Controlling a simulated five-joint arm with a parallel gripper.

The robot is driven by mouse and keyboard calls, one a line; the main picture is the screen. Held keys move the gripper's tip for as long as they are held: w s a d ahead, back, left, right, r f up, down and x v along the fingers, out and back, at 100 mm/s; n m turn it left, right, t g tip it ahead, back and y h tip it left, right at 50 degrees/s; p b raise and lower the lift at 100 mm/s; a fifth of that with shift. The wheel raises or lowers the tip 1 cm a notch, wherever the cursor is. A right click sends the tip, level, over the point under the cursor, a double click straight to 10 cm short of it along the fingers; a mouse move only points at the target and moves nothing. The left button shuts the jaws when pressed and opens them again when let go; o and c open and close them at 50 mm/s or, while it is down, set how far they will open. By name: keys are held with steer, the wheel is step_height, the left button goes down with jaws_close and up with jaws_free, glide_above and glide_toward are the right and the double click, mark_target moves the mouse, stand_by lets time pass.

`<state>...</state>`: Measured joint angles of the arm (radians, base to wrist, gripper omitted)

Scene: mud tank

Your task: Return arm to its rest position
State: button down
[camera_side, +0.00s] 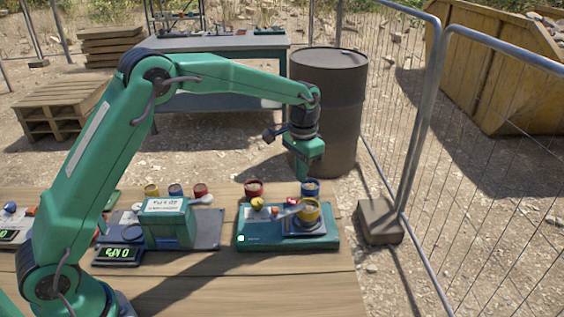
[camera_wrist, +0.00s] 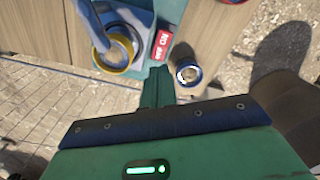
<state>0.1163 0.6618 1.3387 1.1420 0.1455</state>
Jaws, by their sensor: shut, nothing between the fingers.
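My green arm reaches over the wooden table (camera_side: 180,285) from the left. My gripper (camera_side: 311,172) points down above the far right part of the table, near a small blue cup (camera_side: 310,187). It is shut and holds nothing. In the wrist view my gripper (camera_wrist: 158,88) shows as a narrow green finger pointing between a yellow-rimmed cup (camera_wrist: 113,52) and the blue cup (camera_wrist: 186,74). The yellow-rimmed cup also shows in the side view (camera_side: 307,212), on a green tray (camera_side: 265,240), with a spoon-like tool lying across it.
A green box (camera_side: 170,225) stands beside a scale display (camera_side: 117,254). Several small cups, including a red one (camera_side: 254,188), line the table's far edge. A rusty barrel (camera_side: 327,110) stands behind my gripper. A wire fence (camera_side: 420,130) runs along the right.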

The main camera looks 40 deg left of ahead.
steer(key=shift+r, duration=0.1)
steer(key=s+a+r+n+t, duration=0.1)
steer(key=s+a+r+t, duration=0.25)
steer(key=s+r, duration=1.1)
steer(key=s+a+f+n+t, duration=0.2)
steer(key=s+a, duration=0.1)
steer(key=s, duration=1.5)
